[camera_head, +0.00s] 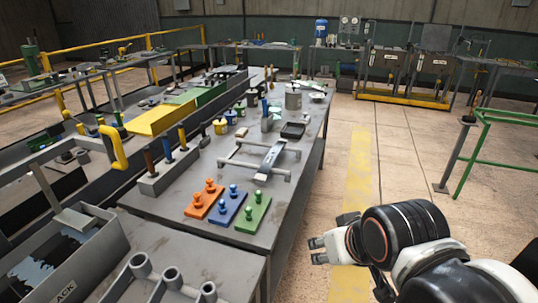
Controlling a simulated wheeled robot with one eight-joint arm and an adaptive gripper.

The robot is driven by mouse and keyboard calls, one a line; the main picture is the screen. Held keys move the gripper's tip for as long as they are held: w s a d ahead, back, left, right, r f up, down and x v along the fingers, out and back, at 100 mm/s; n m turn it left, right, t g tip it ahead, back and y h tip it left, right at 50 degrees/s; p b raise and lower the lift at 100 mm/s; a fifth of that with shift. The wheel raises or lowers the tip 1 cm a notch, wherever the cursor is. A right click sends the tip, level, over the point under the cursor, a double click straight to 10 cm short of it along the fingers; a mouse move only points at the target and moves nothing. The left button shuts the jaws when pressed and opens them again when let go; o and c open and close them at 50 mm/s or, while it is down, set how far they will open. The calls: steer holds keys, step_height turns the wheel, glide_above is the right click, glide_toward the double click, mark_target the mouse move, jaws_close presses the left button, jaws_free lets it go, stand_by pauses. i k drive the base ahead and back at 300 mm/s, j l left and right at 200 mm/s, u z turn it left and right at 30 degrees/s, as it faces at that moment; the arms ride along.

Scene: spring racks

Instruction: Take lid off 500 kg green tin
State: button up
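Several small tins stand on the long grey bench (235,170) in the head view. A green tin (231,118) stands between a yellow tin (220,127) and another small tin (240,109). The tins are too small to read any 500 kg label, and I cannot make out the edge of a lid. My gripper (326,238) is at the lower right, beside the right edge of the bench and well apart from the tins. Its fingers look spread, with nothing between them.
Orange (204,200), blue (228,207) and green (254,215) plates with knobs lie at the bench's near end. A grey metal frame (262,158) and a black tray (293,130) lie beyond. A large grey can (293,98) stands farther back.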

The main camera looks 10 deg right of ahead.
mark_target(240, 105)
steer(key=i+l+u, duration=0.1)
steer(key=l, duration=0.2)
steer(key=i+l+u, duration=0.1)
steer(key=i+l, duration=0.15)
steer(key=i+l+u, duration=0.15)
steer(key=l, duration=0.3)
steer(key=i+l+u, duration=0.1)
steer(key=l, duration=0.25)
steer(key=i+l+u, duration=0.1)
steer(key=l, duration=0.3)
steer(key=i+l+u, duration=0.1)
steer(key=l, duration=0.25)
steer(key=i+l+u, duration=0.15)
steer(key=l+u, duration=0.25)
steer(key=l, duration=0.65)
steer(key=l+u, duration=0.4)
steer(key=l, duration=0.7)
steer(key=k+l+u, duration=0.1)
steer(key=l+u, duration=0.3)
steer(key=l, duration=0.7)
steer(key=k+l, duration=0.1)
steer(key=l, duration=0.2)
steer(key=l+u, duration=0.1)
steer(key=l, duration=0.25)
steer(key=k+l, duration=0.15)
steer(key=l, duration=0.15)
steer(key=u, duration=0.05)
